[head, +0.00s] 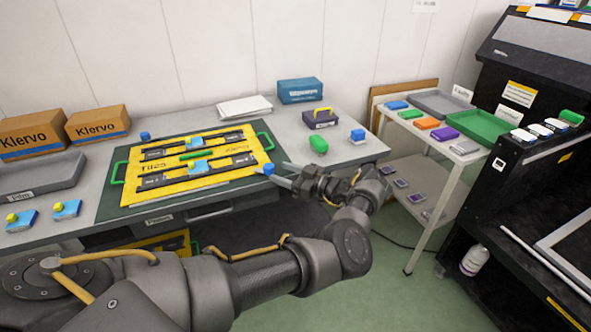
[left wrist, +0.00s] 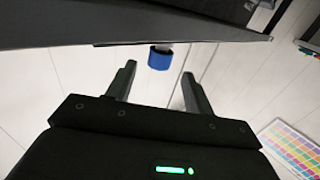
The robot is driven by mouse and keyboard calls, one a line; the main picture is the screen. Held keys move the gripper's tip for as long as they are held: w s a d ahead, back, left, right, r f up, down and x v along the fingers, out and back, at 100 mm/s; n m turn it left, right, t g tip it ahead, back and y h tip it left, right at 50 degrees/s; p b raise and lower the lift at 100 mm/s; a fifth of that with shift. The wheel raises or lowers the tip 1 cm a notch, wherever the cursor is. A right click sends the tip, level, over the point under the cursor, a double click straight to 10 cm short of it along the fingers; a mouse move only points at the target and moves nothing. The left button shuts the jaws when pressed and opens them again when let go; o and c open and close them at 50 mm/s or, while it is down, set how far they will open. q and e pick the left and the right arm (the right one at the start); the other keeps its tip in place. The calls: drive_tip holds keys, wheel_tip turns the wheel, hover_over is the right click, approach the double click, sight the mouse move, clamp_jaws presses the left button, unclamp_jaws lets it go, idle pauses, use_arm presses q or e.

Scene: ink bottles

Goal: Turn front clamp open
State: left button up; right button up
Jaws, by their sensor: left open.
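A yellow board marked "Tiles" (head: 135,189) with green handles lies on a dark green mat (head: 111,207) on the grey table. A blue clamp knob (head: 268,169) is at the board's front right end; another blue knob (head: 145,135) is at the back left. My left gripper (head: 280,173) reaches in from the right with its fingers pointing left at the front knob. In the left wrist view, the open fingers (left wrist: 159,78) have the blue knob (left wrist: 160,58) between and just beyond their tips. Contact cannot be told. My right gripper is not in view.
A green bottle (head: 318,145) and a blue-and-white one (head: 357,136) stand on the table behind my gripper. Blue-and-yellow items (head: 66,209) and a grey tray (head: 40,177) are at the left. A side table with trays (head: 440,105) stands right.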

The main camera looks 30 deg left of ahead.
use_arm(q)
drive_tip(key=shift+d+r+p, duration=0.25)
drive_tip(key=shift+d+p, duration=0.05)
drive_tip(key=shift+p, duration=0.05)
drive_tip(key=shift+d+f, duration=0.2)
drive_tip(key=shift+d, duration=0.05)
drive_tip(key=shift+w+d, duration=0.15)
drive_tip(key=shift+d, duration=1)
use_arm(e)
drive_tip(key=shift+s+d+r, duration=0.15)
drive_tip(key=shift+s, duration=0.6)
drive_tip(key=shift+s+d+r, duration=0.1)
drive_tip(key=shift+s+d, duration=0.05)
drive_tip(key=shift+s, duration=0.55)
